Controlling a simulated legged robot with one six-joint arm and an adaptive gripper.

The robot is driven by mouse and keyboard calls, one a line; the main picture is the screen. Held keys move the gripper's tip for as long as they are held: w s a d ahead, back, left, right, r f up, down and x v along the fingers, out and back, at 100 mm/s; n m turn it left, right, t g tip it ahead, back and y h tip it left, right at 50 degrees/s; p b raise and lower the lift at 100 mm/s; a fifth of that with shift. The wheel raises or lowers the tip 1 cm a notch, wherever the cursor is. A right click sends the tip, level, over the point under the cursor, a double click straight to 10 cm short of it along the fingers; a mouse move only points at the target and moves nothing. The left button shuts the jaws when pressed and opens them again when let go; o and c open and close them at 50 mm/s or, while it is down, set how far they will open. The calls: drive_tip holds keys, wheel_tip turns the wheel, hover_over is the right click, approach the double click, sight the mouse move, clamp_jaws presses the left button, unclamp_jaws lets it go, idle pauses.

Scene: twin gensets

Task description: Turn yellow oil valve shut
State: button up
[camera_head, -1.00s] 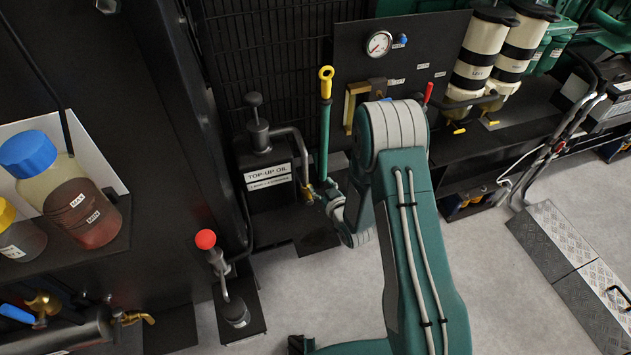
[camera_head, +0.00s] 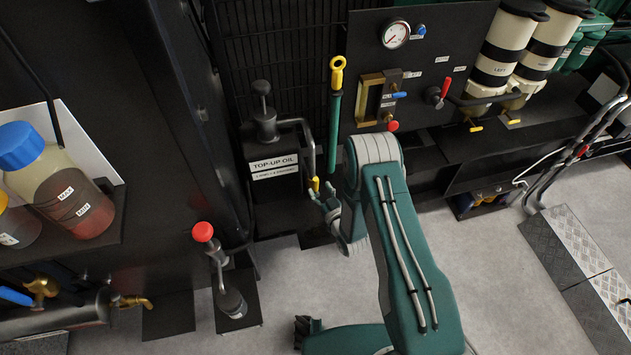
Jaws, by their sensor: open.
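A small yellow valve part (camera_head: 314,184) shows at the lower end of the grey spout beside the top-up oil tank (camera_head: 273,190). Two yellow levers, a left one (camera_head: 476,129) and a right one (camera_head: 514,121), sit under the two striped filter canisters. I cannot tell from the view which yellow part is the oil valve. My gripper (camera_head: 321,196) is open, small and partly hidden at the end of my folded arm. It is close below the yellow part at the spout; I cannot tell whether they touch.
A green rod with a yellow ring (camera_head: 336,75) stands just behind my arm. The gauge panel (camera_head: 440,30) has red and blue handles. A red-knobbed pump (camera_head: 203,232) stands at left. Clear grey floor lies in front; a checkered step (camera_head: 575,250) is at right.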

sight(317, 185)
drive_tip(key=shift+x, duration=1.8)
drive_tip(key=shift+c, duration=0.4)
clamp_jaws()
